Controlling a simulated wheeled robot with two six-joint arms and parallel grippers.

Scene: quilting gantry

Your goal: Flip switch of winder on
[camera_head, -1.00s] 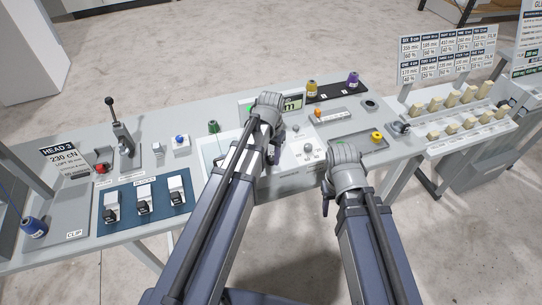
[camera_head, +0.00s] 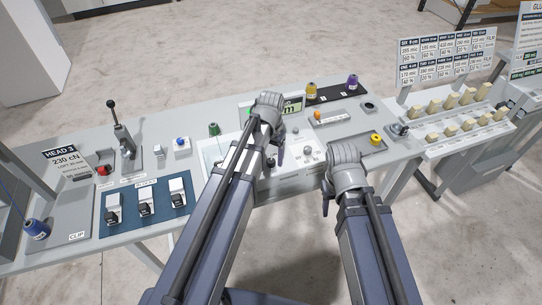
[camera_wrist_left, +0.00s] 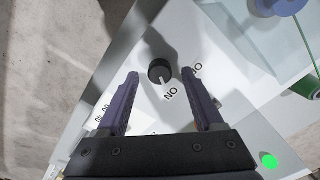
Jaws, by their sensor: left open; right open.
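The winder (camera_head: 212,150) is the white-panelled unit in the middle of the bench, partly hidden behind my left arm in the head view. In the left wrist view, a black round switch (camera_wrist_left: 159,70) with a short pale lever stands on its white panel beside printed letters. My left gripper (camera_wrist_left: 160,75) is open, with its two purple fingers on either side of the switch in that view. I cannot tell whether they touch it. In the head view my left gripper (camera_head: 275,157) is over the winder. My right gripper (camera_head: 326,205) is open and empty in front of the bench edge.
A display (camera_head: 292,105) stands behind my left wrist. A green spool (camera_head: 214,129) is left of it, and a blue mat (camera_head: 128,211) with several black-fronted units lies further left. A green light (camera_wrist_left: 269,161) glows in the wrist view.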

